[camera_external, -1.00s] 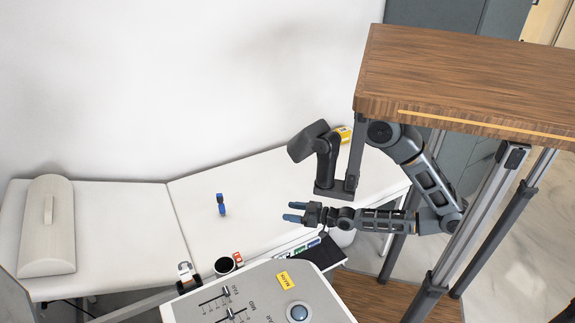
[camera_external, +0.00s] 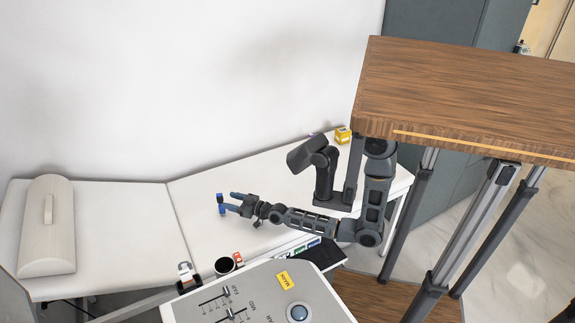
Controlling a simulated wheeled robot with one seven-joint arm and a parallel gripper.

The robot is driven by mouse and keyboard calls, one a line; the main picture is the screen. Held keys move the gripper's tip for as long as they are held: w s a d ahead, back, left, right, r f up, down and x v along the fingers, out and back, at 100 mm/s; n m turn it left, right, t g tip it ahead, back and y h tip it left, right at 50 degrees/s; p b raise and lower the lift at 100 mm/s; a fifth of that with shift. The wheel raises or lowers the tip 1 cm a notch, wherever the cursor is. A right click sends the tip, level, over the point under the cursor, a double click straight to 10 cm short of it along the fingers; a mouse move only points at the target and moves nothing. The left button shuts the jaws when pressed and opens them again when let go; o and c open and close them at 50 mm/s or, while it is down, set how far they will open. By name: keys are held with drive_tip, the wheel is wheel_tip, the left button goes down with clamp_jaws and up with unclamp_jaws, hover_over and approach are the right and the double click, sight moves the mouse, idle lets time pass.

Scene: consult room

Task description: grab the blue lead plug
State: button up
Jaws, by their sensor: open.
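The blue lead plug (camera_external: 221,208) stands upright on the white couch top (camera_external: 195,220), left of the seam's right-hand section middle. It is small and blue with a darker middle. My gripper (camera_external: 231,202) is open, its two blue fingertips spread and pointing left at the plug. The tips are very close to the plug in the picture. I cannot tell whether the plug is between them or just beyond them, or whether they touch it.
A dark cup (camera_external: 224,265) and a small white-and-orange item (camera_external: 185,271) stand near the couch's front edge. A grey control panel (camera_external: 262,300) is in front. A yellow box (camera_external: 343,135) is at the back right. A wooden tabletop (camera_external: 465,95) overhangs the right.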

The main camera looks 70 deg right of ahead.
sight(220, 198)
drive_tip(key=shift+w+d+f+p, duration=0.15)
drive_tip(key=shift+w+p, duration=0.1)
drive_tip(key=shift+w, duration=1.35)
drive_tip(key=shift+w+d+r+p, duration=0.1)
drive_tip(key=shift+w+p, duration=0.15)
drive_tip(key=shift+w, duration=1.3)
clamp_jaws()
